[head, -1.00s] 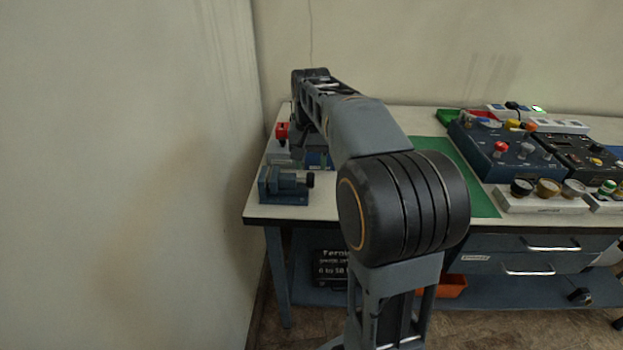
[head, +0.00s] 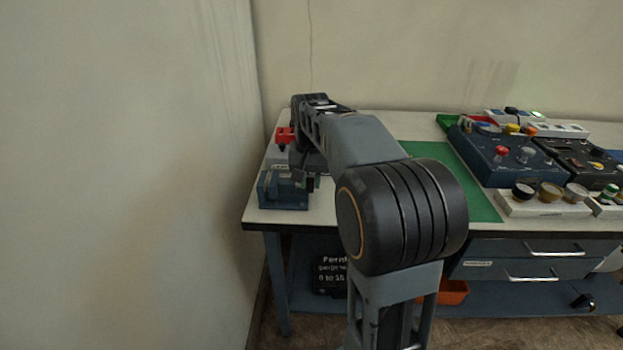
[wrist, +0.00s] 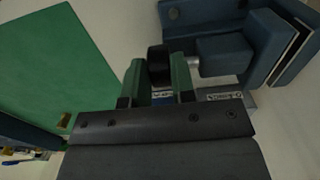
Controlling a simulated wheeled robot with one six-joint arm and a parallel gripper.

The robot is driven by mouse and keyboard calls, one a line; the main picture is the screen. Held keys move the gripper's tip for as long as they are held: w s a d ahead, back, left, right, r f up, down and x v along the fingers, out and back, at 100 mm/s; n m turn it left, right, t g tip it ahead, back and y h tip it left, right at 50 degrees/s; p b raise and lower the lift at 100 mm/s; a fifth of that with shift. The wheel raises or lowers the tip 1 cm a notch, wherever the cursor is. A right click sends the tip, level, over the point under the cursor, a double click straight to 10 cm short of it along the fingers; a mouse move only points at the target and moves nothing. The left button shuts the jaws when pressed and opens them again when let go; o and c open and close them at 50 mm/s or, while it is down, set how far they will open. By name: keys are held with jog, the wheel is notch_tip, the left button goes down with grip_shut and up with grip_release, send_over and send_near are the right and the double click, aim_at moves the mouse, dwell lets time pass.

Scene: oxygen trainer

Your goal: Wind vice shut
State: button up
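The vice is a dark blue block with jaws, seen in the head view (head: 283,190) at the left front of the bench and at the upper right of the wrist view (wrist: 225,55). Its black knob (wrist: 158,66) sits on a short metal shaft on the vice's left side in the wrist view. My gripper (wrist: 159,78) has two green fingers standing apart, one each side of the knob in the picture. Whether they touch it is unclear. In the head view my gripper is hidden by my arm, close to the vice.
A red-topped item (head: 285,135) stands behind the vice. A green mat (head: 455,175) lies right of it, with a blue control box (head: 500,155) and a gauge block (head: 545,203) further right. A wall is close on the left.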

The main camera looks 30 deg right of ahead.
grip_shut()
jog(key=r+g+p, duration=0.1)
jog(key=p, duration=0.3)
jog(key=shift+w+y+p, duration=0.1)
jog(key=shift+y+p, duration=0.2)
jog(key=p, duration=0.2)
jog(key=g+p, duration=0.1)
jog(key=p, duration=0.1)
jog(key=shift+w+d+r+g+y, duration=0.1)
jog(key=shift+w+d+g+y, duration=0.05)
jog(key=shift+g+y, duration=0.2)
jog(key=g+p, duration=0.1)
jog(key=p, duration=0.1)
jog(key=y+p, duration=0.1)
jog(key=p, duration=0.2)
jog(key=g+p, duration=0.1)
jog(key=p, duration=0.1)
jog(key=shift+w+d+f+g+y, duration=0.1)
jog(key=shift+w+f+g+y, duration=0.15)
jog(key=shift+f+g+y, duration=0.1)
jog(key=g+p, duration=0.1)
jog(key=p, duration=0.1)
jog(key=g+y+p, duration=0.1)
jog(key=shift+w+d+f+p, duration=0.1)
jog(key=shift+f+p, duration=0.25)
jog(key=shift+f, duration=0.05)
jog(key=shift+f+p, duration=0.15)
jog(key=shift+p, duration=0.15)
